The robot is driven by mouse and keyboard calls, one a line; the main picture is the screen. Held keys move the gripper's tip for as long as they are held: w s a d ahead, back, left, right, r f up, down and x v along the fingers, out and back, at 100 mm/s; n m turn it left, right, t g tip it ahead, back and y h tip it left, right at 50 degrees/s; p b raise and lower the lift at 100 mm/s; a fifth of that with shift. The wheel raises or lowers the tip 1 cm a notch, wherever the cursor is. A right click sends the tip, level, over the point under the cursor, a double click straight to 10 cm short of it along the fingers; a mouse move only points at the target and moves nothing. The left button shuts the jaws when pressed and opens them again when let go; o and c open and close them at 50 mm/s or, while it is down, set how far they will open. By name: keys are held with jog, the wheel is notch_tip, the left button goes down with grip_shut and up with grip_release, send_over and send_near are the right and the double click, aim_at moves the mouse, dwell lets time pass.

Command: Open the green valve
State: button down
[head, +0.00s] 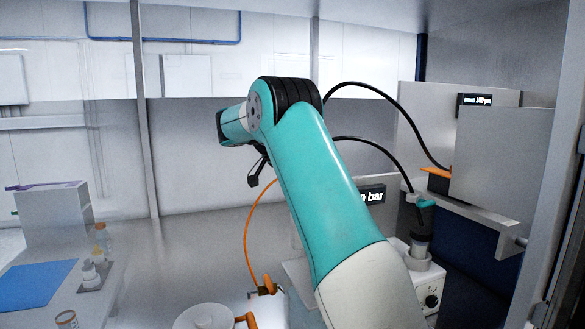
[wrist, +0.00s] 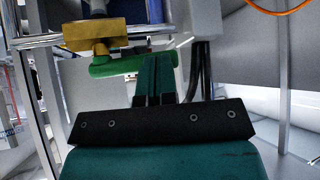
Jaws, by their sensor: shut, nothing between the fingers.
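The green valve shows in the wrist view as a green lever handle (wrist: 116,66) under a brass-coloured valve body (wrist: 94,36). The handle lies roughly level, left of and around the tips of my gripper (wrist: 157,62). My gripper is shut with nothing between its dark teal fingers. The fingertips overlap the right part of the handle in the picture; I cannot tell whether they touch it. In the head view my arm rises across the middle and bends left. I cannot make out the green valve there.
A bench at left holds a blue mat (head: 35,285) and small bottles (head: 102,238). A white round lid (head: 206,317) is at the bottom. An orange hose (head: 247,235) hangs beside my arm. At right stand a machine with a knob (head: 431,301) and grey panels (head: 500,155).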

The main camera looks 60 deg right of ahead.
jog(key=shift+s+d+f, duration=0.1)
jog(key=shift+s+d, duration=0.2)
jog(key=shift+d, duration=0.6)
jog(key=w+a+r+p, duration=0.5)
jog(key=w+a+r, duration=0.1)
jog(key=a+r, duration=0.2)
jog(key=shift+w+a+r, duration=0.15)
jog(key=shift+w+a, duration=0.05)
jog(key=shift+a, duration=0.3)
dwell(0.4)
